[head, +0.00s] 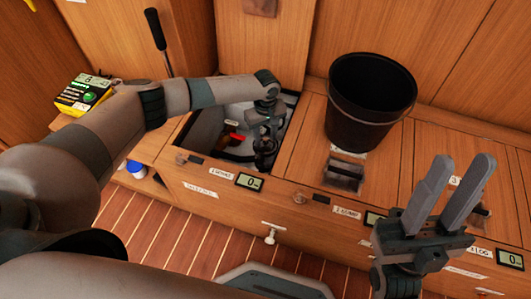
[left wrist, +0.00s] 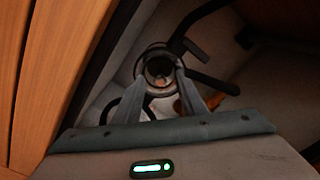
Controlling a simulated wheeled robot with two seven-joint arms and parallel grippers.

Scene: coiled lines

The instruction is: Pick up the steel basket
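The steel basket is not clearly identifiable in the head view. In the left wrist view a small round metal ring-shaped thing (left wrist: 160,55), possibly the basket, lies in the open compartment just beyond my left fingertips. My left gripper (left wrist: 161,84) has its fingers apart, with the lower part of the ring showing between them. I cannot see firm contact. In the head view my left gripper (head: 265,150) reaches down into the compartment and hides part of what lies there. My right gripper (head: 461,166) is open and empty at the right, over the bench.
The open compartment (head: 293,108) has tight walls and holds dark tubes and a red item (head: 236,139). A black bucket (head: 368,110) stands on the closed lids to its right. A yellow-black box (head: 84,95) sits at the left. Small displays (head: 249,182) line the bench front.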

